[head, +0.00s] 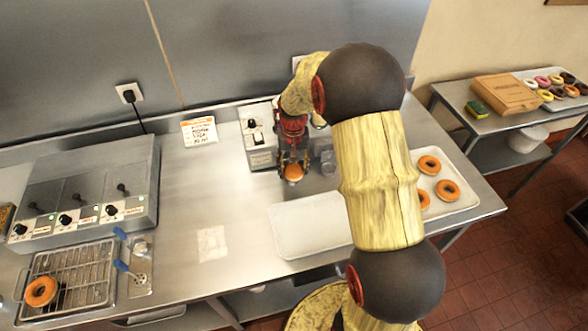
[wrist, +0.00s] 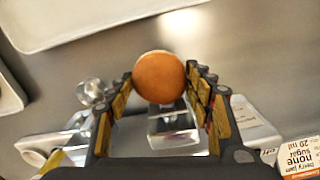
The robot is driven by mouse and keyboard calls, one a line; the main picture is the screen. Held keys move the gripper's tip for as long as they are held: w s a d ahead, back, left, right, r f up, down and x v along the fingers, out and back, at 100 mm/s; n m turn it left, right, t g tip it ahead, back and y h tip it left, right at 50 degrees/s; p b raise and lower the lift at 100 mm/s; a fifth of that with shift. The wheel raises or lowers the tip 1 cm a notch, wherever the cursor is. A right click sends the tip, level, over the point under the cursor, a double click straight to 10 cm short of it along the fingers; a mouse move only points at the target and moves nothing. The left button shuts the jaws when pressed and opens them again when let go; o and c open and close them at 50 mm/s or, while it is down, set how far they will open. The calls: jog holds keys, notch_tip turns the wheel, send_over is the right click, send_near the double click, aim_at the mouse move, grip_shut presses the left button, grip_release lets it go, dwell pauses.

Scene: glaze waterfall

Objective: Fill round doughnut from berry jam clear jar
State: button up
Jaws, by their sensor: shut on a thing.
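The round doughnut (head: 292,173), a plain golden-brown ball without a hole, is between the fingers of my gripper (head: 292,160) in the head view, in front of the filling machine. The wrist view shows the doughnut (wrist: 159,77) held at the fingertips of my gripper (wrist: 160,88), which is shut on it. A clear, block-like part (wrist: 172,126) shows between the fingers behind the doughnut. A small clear vessel (head: 328,161) stands right of my gripper; I cannot tell whether it is the berry jam jar.
The filling machine (head: 258,137) stands against the back wall. An empty white tray (head: 305,226) lies in front. Another tray (head: 462,203) holds ring doughnuts at right. A fryer (head: 85,190) and rack (head: 85,275) stand left. The counter's middle is mostly clear.

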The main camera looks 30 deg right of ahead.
jog(key=shift+w+d, duration=0.15)
jog(key=shift+w, duration=0.5)
dwell(1.1)
jog(key=shift+s, duration=0.45)
dwell(0.7)
jog(key=shift+s+a, duration=0.2)
jog(key=shift+s, duration=0.2)
dwell(0.9)
jog(key=shift+s+a+p, duration=0.2)
jog(key=shift+s+a, duration=0.1)
jog(key=shift+s, duration=0.65)
jog(key=shift+s+a+p, duration=0.15)
jog(key=shift+s+a, duration=0.1)
jog(key=shift+s, duration=0.7)
jog(key=shift+r, duration=0.1)
jog(key=shift+s+a+r+p, duration=0.1)
jog(key=shift+s+r+p, duration=0.25)
jog(key=shift+r+p, duration=0.25)
jog(key=shift+s+a+r+p, duration=0.1)
jog(key=shift+s+r+p, duration=0.25)
jog(key=shift+r, duration=0.35)
jog(key=shift+s+a+r+p, duration=0.1)
jog(key=shift+s+r+p, duration=0.2)
jog(key=shift+r+p, duration=0.3)
